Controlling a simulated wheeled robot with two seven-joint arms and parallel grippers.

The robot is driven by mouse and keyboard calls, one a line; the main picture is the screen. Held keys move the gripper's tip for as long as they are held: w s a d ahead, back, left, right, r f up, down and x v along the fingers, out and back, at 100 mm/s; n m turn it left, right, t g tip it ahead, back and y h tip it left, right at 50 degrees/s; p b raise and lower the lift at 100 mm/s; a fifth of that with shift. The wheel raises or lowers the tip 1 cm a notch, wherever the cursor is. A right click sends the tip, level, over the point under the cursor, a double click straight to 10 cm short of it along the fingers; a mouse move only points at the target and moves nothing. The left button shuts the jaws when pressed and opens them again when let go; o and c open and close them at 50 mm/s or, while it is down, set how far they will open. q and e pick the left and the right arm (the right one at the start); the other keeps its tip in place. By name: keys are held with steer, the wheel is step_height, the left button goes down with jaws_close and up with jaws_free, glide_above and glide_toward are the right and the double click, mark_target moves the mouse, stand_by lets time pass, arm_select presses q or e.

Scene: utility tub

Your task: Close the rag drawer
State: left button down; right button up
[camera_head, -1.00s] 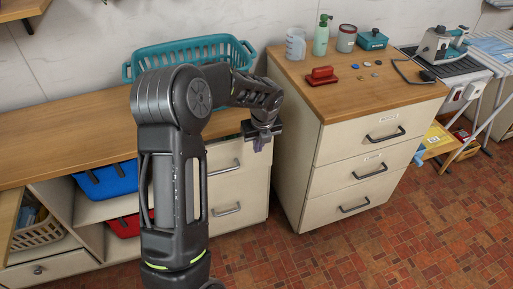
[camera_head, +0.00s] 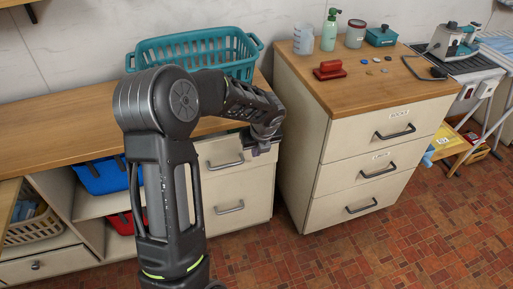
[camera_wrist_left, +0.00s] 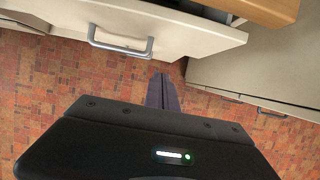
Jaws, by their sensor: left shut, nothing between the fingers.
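The drawer that looks like the rag drawer is the upper cream drawer (camera_head: 215,155) under the wooden counter, with a grey bar handle; I cannot read its label. It stands slightly out, with a dark gap behind its front's top edge. A drawer front (camera_wrist_left: 140,28) with a bar handle also shows in the left wrist view. My left gripper (camera_head: 263,146) is at the right end of this drawer front, empty. Its shut fingers (camera_wrist_left: 162,92) show over the floor in the wrist view, in front of the drawer; I cannot tell whether they touch it. My right gripper is out of view.
A wooden-topped cabinet (camera_head: 330,165) with three closed drawers stands just right of my gripper. A lower drawer (camera_head: 238,200) is below. A teal basket (camera_head: 195,55) sits on the counter. Blue (camera_head: 105,176) and red bins are in the shelves. The tiled floor in front is clear.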

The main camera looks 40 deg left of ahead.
arm_select(q)
steer(key=w+a+f, duration=0.3)
steer(key=a+f, duration=0.2)
steer(key=f, duration=0.1)
steer(key=shift+w+a+f+p, duration=0.15)
steer(key=shift+w+a+p, duration=0.05)
steer(key=shift+w+p, duration=0.15)
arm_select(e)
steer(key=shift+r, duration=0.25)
